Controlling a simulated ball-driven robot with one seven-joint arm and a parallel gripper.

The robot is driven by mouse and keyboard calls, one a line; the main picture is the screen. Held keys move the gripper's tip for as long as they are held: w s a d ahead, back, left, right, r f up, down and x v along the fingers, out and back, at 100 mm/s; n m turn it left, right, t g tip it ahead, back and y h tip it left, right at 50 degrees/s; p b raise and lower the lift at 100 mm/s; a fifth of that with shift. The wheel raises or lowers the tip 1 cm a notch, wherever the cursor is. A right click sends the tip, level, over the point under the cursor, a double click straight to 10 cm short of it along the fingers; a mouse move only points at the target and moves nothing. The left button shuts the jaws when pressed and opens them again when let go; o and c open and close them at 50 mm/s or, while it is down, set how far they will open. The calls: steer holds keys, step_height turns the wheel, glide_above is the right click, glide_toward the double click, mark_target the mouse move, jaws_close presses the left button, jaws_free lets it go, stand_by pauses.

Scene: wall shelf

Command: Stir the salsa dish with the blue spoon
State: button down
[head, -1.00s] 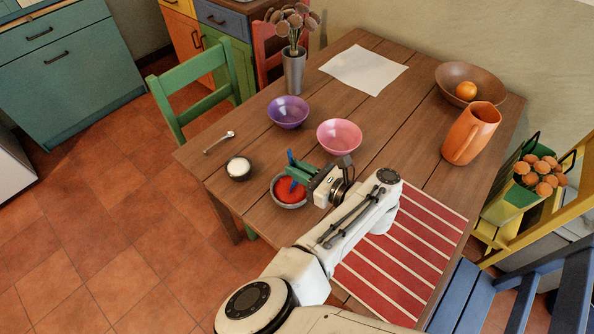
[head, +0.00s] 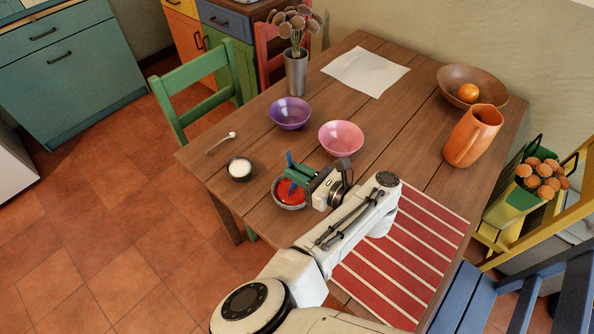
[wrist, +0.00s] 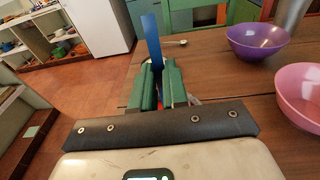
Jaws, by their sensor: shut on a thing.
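The salsa dish (head: 286,204) is a small grey bowl of red salsa near the table's front left edge. My gripper (head: 293,178) is over the dish, its green fingers shut on the blue spoon (head: 290,158). The spoon's blue handle also stands up between the fingers in the wrist view (wrist: 151,40). The spoon's lower end is hidden by the fingers, so I cannot tell how deep it sits in the salsa.
A small dark bowl of white stuff (head: 239,168) and a metal spoon (head: 222,142) lie left of the dish. A pink bowl (head: 341,138) and purple bowl (head: 290,113) stand behind. An orange jug (head: 472,136) is at right. A striped red mat (head: 400,265) lies under my arm.

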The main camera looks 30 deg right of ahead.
steer(key=shift+r, duration=0.1)
steer(key=shift+w+a+r+p, duration=0.1)
steer(key=shift+w+r+p, duration=0.05)
steer(key=shift+r+p, duration=1.05)
steer(key=shift+w+r+p, duration=0.1)
steer(key=shift+r+p, duration=0.9)
steer(key=shift+p, duration=0.3)
step_height(320, 180, up, 5)
steer(key=p, duration=0.5)
glide_above(286, 155)
steer(key=v, duration=0.3)
steer(key=shift+w+f, duration=0.15)
steer(key=shift+f, duration=0.05)
